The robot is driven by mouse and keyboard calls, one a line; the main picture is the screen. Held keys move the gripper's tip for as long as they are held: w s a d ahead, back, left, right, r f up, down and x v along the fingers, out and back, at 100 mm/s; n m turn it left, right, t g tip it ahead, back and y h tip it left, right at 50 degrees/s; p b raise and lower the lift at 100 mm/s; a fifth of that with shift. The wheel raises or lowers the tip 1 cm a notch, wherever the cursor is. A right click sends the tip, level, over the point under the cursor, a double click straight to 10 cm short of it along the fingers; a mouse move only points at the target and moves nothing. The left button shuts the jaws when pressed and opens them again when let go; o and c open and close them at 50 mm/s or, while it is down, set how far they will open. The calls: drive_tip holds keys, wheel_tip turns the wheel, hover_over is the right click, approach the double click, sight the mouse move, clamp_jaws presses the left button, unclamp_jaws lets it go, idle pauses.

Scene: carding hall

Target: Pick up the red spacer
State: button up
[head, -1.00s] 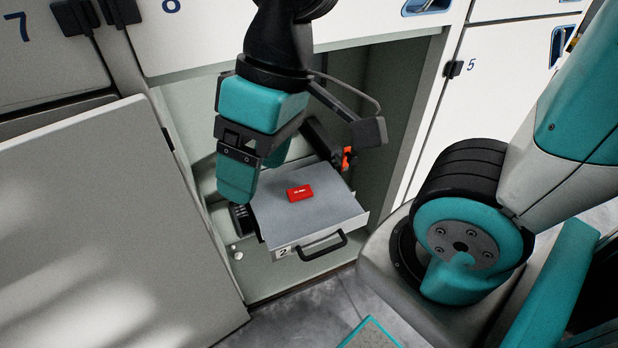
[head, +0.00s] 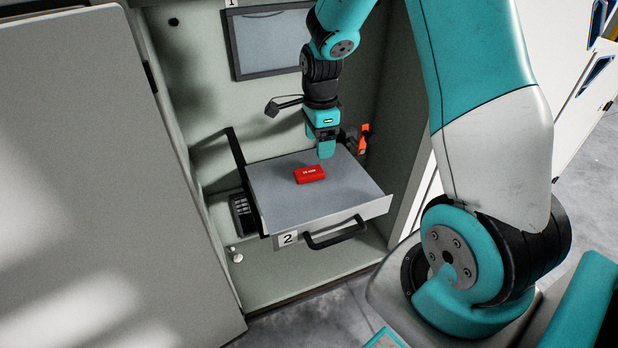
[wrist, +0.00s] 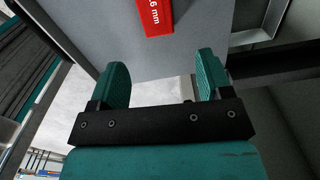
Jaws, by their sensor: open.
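The red spacer (head: 310,174) is a small flat red block with white lettering. It lies on the grey surface of the pulled-out drawer (head: 345,202) marked 2. In the wrist view the spacer (wrist: 155,16) shows at the top edge, partly cut off, with "6 mm" legible. My gripper (head: 326,152) is over the drawer, behind and to the right of the spacer in the head view. In the wrist view its two teal fingers (wrist: 166,84) stand apart with nothing between them, and the spacer is beyond their tips.
The drawer sits in an open cabinet bay with walls on both sides. Its black handle (head: 334,236) faces front. An orange-red part (head: 363,138) is near the drawer's back right. A dark-framed panel (head: 268,42) is on the back wall. A large pale door (head: 100,170) stands at left.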

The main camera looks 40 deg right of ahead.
sight(317, 170)
drive_tip(key=f+b, duration=0.1)
drive_tip(key=f, duration=0.7)
drive_tip(key=shift+a, duration=0.2)
drive_tip(key=shift+c, duration=0.4)
drive_tip(key=c, duration=0.9)
